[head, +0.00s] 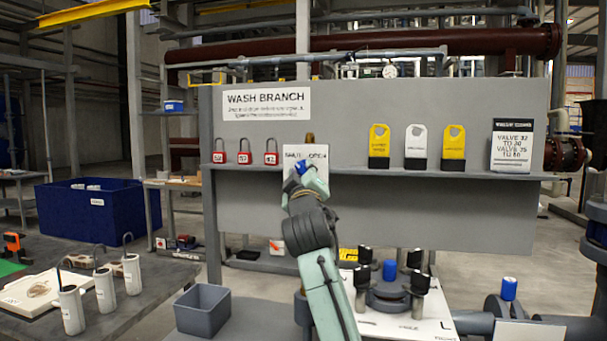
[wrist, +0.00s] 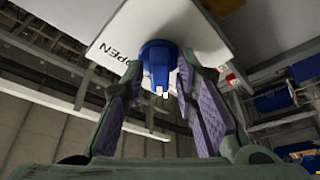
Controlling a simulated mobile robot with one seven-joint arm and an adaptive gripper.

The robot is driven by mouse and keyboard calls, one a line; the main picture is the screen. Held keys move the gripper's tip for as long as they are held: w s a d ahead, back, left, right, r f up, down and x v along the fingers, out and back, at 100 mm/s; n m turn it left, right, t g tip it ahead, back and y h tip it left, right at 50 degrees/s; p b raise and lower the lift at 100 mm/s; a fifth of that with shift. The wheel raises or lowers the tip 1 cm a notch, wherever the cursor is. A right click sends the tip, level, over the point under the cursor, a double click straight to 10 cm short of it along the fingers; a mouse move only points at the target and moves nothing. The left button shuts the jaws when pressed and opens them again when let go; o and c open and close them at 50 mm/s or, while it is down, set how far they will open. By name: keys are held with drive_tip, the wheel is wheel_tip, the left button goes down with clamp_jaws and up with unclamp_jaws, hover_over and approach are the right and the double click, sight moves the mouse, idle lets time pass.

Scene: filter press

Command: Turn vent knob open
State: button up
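The blue vent knob (wrist: 159,66) sits on a white plate (wrist: 128,34) in the wrist view, with a small white mark at its near end. The word OPEN shows on the plate, left of the knob in that view. In the head view the plate (head: 291,156) reads SHUT and OPEN, and a bit of the knob (head: 300,167) shows behind my gripper (head: 304,176). In the wrist view my gripper's two purple-padded fingers (wrist: 162,82) stand on either side of the knob. They look parted, with narrow gaps beside its handle; contact is hard to judge.
A grey panel (head: 366,214) carries the plate, with a shelf ledge across it. Below are a grey bin (head: 203,310) and a white board with black posts (head: 420,287).

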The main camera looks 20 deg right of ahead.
clamp_jaws()
